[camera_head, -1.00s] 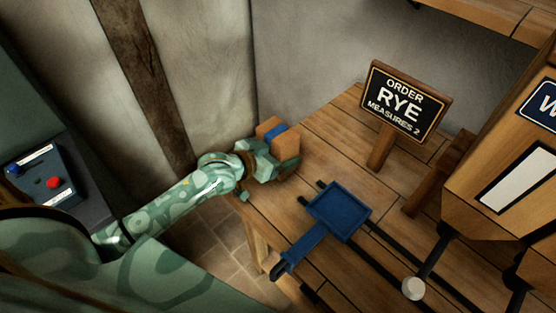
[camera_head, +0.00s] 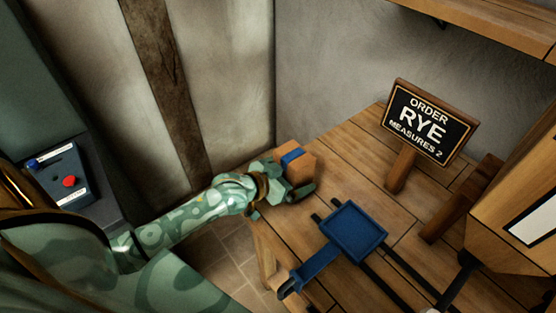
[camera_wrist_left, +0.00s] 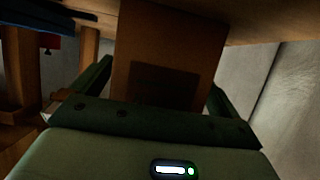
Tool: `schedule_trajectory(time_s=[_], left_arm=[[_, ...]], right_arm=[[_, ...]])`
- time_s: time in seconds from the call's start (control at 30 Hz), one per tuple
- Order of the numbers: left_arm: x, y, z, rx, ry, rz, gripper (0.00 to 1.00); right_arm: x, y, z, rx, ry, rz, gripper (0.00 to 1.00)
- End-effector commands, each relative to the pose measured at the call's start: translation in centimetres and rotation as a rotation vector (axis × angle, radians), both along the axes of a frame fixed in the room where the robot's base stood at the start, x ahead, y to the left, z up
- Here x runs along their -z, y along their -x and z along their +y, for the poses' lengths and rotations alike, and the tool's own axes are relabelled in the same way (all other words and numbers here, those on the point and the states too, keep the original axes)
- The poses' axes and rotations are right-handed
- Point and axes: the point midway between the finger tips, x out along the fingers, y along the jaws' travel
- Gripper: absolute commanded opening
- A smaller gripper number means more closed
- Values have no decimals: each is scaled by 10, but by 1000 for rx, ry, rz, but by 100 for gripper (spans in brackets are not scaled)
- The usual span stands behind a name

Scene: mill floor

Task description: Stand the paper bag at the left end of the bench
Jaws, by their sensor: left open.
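The paper bag (camera_head: 306,163), orange-brown with a blue band, stands at the left end of the wooden bench (camera_head: 345,150). In the left wrist view the bag (camera_wrist_left: 165,35) rises in front of the palm, between the two fingers. My left gripper (camera_head: 288,178) is open around the bag at the bench's left edge. Its fingers also show in the left wrist view (camera_wrist_left: 158,88), one on each side of the bag. The bag's lower part is partly hidden by the gripper. My right gripper is not in view.
A blue tray with a handle (camera_head: 353,230) sits on dark rails to the right of the bag. An order sign reading RYE (camera_head: 428,122) stands behind it. A wooden hopper (camera_head: 515,215) is at the right. A control box with buttons (camera_head: 58,175) is at the far left.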

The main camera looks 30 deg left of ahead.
Motion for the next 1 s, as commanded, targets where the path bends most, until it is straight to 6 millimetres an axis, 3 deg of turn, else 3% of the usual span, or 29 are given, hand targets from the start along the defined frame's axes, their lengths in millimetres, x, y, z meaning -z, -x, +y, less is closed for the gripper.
schedule_trajectory(time_s=[0.3, 0.5, 1.0], left_arm=[[-30, 64, 22, 1, -1, 3, 100], [-41, 91, 31, 0, 0, 1, 100], [-43, 97, 33, 1, 1, 0, 100]], right_arm=[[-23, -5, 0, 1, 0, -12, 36], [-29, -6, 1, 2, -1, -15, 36], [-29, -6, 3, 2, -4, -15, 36]])
